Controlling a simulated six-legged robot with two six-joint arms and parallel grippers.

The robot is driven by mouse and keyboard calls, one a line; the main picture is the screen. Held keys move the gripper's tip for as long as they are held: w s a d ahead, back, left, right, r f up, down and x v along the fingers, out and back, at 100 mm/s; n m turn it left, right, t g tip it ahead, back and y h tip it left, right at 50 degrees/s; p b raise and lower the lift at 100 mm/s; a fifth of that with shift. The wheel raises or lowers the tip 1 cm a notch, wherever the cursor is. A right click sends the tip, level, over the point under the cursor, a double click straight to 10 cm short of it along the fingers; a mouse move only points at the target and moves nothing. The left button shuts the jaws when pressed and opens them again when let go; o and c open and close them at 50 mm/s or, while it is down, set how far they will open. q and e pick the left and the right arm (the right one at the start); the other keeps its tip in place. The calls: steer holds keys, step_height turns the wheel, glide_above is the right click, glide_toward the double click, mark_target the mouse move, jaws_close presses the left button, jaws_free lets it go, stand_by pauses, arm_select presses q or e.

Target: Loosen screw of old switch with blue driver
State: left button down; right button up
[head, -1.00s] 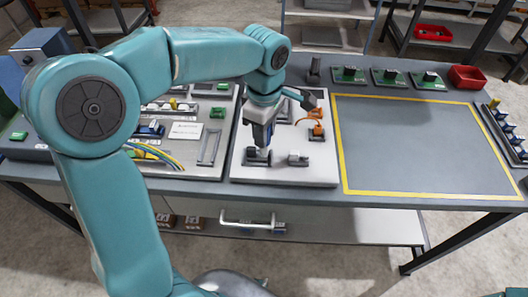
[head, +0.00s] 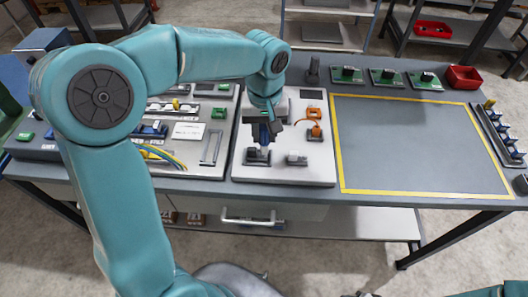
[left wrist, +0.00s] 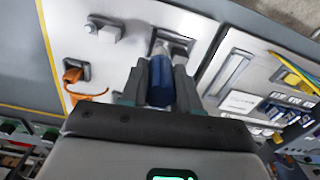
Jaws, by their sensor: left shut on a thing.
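My left gripper (head: 266,128) is shut on the blue driver (head: 264,140) above the white panel (head: 300,174). In the left wrist view the driver's blue handle (left wrist: 161,82) sits between the two fingers, its tip end pointing at a dark-framed switch (left wrist: 172,44). In the head view this switch (head: 257,157) lies directly below the driver. The driver's tip is at or very near the switch; whether it touches the screw cannot be told. The screw itself is hidden. My right gripper is not seen.
A grey block (head: 296,158) stands on the panel right of the switch. An orange plug (head: 315,131) with a cable lies behind it. A yellow-bordered area (head: 420,145) to the right is clear. Several green boards (head: 387,77) and a red bin (head: 464,78) stand at the back.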

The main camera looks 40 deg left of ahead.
arm_select(q)
steer(key=m+p, duration=0.1)
steer(key=m, duration=0.3)
steer(key=shift+r, duration=0.1)
steer(key=m+p, duration=0.1)
steer(key=m, duration=0.4)
steer(key=shift+m+p, duration=0.3)
steer(key=shift+m, duration=1.1)
steer(key=m, duration=0.1)
steer(key=f+m, duration=0.1)
steer(key=shift+m, duration=0.4)
steer(key=shift+r, duration=0.1)
